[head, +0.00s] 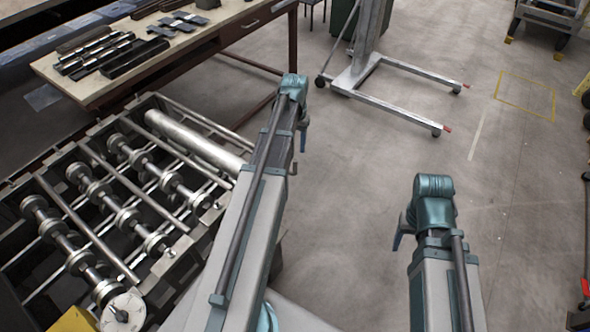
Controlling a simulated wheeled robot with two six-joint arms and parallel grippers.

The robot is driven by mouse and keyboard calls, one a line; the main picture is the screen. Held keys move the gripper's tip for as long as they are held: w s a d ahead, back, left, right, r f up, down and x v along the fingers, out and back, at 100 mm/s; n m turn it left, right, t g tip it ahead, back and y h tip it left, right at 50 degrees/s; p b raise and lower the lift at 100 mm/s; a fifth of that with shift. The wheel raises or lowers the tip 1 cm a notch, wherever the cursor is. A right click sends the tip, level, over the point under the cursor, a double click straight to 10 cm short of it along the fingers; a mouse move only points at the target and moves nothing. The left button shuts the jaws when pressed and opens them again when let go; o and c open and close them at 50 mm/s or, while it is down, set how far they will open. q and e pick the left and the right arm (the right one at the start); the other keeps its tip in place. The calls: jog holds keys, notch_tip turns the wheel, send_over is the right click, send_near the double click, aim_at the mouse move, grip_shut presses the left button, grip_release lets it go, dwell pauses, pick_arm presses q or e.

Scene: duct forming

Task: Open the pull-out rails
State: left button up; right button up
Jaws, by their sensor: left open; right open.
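A roller machine (110,222) with a dark open frame stands at the left. Several metal shafts with round rollers (128,218) and thin bars run across it. A thick bright cylinder (190,140) lies along its far side. I cannot tell which of its bars are the pull-out rails, or whether they are in or out. My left arm (250,215) reaches forward along the machine's right side and covers part of it. My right arm (440,265) is over bare floor, well to the right. Both grippers are hidden below or behind the arm links.
A workbench (215,32) with dark metal bars (100,50) stands behind the machine. A metal stand (375,75) with two long floor legs is at the back middle. A wheeled cart (545,20) is at the back right. The grey floor (350,200) between my arms is clear.

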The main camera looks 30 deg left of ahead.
aim_at(295, 171)
pick_arm(q)
notch_tip(295, 171, down, 12)
jog(key=b, duration=1.1)
grip_shut()
dwell(0.8)
